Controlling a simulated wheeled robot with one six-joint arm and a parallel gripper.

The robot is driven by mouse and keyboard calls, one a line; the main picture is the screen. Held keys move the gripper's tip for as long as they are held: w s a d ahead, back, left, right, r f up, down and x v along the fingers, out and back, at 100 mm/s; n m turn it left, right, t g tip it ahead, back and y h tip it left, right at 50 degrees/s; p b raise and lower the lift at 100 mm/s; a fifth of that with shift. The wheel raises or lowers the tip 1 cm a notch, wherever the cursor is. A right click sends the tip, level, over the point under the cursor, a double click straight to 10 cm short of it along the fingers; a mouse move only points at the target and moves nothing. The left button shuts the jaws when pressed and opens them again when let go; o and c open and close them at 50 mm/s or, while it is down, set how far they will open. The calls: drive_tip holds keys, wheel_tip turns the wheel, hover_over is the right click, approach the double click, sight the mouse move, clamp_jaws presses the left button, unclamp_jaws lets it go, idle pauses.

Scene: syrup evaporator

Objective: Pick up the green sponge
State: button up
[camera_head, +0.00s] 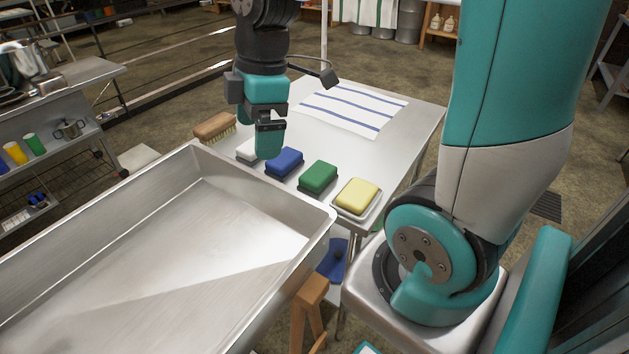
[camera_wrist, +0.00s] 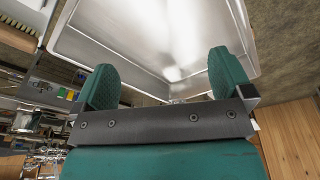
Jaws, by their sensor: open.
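The green sponge (camera_head: 318,177) lies on the metal table, between a blue sponge (camera_head: 285,161) on its left and a yellow sponge (camera_head: 357,195) on its right. My gripper (camera_head: 270,150) hangs above the table, up and left of the green sponge and apart from it, in front of a white block (camera_head: 248,149) that it partly hides. In the wrist view my gripper (camera_wrist: 165,85) shows two teal fingers spread wide with nothing between them. The green sponge does not show in the wrist view.
A large steel pan (camera_head: 170,260) fills the front left, its rim close to the sponges. A brush (camera_head: 214,127) lies at the table's left end. A striped towel (camera_head: 350,105) lies flat behind. The yellow sponge sits on a small tray. Bare table lies right of the towel.

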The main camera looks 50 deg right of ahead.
drive_tip(key=w+d+f+n+h, duration=0.1)
drive_tip(key=w+d+f+n, duration=0.2)
drive_tip(key=d, duration=0.6)
drive_tip(key=n+g+b, duration=0.1)
drive_tip(key=n+b, duration=0.1)
drive_tip(key=n, duration=0.1)
approach(317, 173)
drive_tip(key=shift+h, duration=0.4)
drive_tip(key=f, duration=0.2)
drive_tip(key=a+f, duration=0.1)
drive_tip(key=f, duration=0.2)
drive_tip(key=shift+f, duration=0.1)
drive_tip(key=shift+d+f, duration=0.2)
drive_tip(key=shift+f, duration=2.75)
drive_tip(key=c, duration=1)
drive_tip(key=shift+r, duration=0.1)
wheel_tip(317, 173, up, 20)
drive_tip(key=shift+f+p, duration=0.1)
drive_tip(key=shift+p, duration=0.55)
drive_tip(key=shift+o, duration=0.3)
